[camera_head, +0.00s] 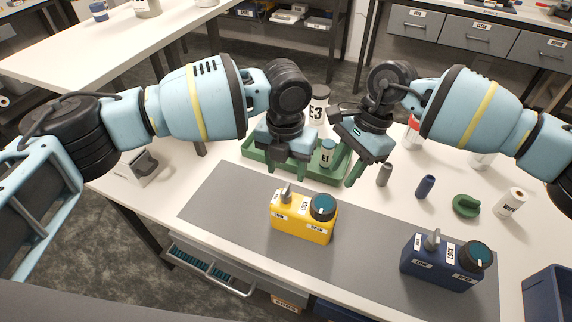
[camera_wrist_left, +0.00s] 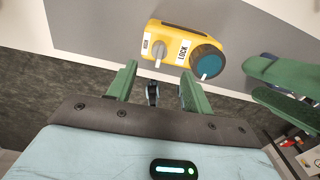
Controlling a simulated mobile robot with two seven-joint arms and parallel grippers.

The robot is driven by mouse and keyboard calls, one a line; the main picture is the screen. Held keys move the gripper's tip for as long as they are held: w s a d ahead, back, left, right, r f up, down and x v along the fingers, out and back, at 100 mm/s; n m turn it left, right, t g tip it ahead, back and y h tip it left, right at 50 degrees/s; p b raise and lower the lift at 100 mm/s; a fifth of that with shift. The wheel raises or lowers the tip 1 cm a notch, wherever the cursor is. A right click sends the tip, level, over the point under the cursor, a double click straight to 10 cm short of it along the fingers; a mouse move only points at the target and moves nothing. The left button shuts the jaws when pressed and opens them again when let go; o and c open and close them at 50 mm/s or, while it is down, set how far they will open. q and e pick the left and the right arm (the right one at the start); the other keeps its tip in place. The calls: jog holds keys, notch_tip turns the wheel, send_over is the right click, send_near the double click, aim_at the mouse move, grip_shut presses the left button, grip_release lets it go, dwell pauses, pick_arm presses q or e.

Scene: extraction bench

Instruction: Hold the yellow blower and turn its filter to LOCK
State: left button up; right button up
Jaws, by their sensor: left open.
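The yellow blower (camera_head: 290,225) stands on the grey mat, with a grey nozzle on its left and a black filter knob with a teal face (camera_head: 323,207) on its right. A LOCK label lies left of the knob and an OPEN label is on the front. In the left wrist view the blower (camera_wrist_left: 169,32) is ahead of my fingers; the knob's white pointer points down, away from LOCK. My left gripper (camera_head: 288,167) is open and empty behind the blower; its fingers frame a gap in the wrist view (camera_wrist_left: 156,88). My right gripper (camera_head: 347,155) appears open, behind and right of the blower.
A navy blower (camera_head: 436,270) stands at the mat's right. Small bottles and a green part (camera_head: 466,205) are right; a blue bin (camera_head: 550,297) is front right. The mat's left part is clear.

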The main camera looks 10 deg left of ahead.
aim_at(286, 188)
pick_arm(q)
jog(key=shift+f, duration=3.9)
jog(key=shift+c, duration=0.4)
grip_shut()
pick_arm(e)
jog(key=o, duration=0.7)
jog(key=shift+w+y, duration=0.15)
jog(key=shift+y, duration=0.25)
jog(key=shift+o, duration=0.9)
jog(key=shift+w+d+f+g, duration=0.1)
jog(key=shift+w+d+g, duration=0.1)
jog(key=shift+g, duration=0.2)
jog(key=shift+w+d+f+m+g+y, duration=0.2)
jog(key=shift+d+g+y, duration=0.05)
jog(key=shift+d+y, duration=0.4)
jog(key=shift+w+d+f+m+g+y, duration=0.15)
jog(key=shift+d+f+m+g+y, duration=0.1)
jog(key=shift+d+y, duration=0.35)
jog(key=shift+w+d+f+m+g+y, duration=0.15)
jog(key=shift+w+d+f+g+y, duration=0.05)
jog(key=shift+d+y, duration=0.4)
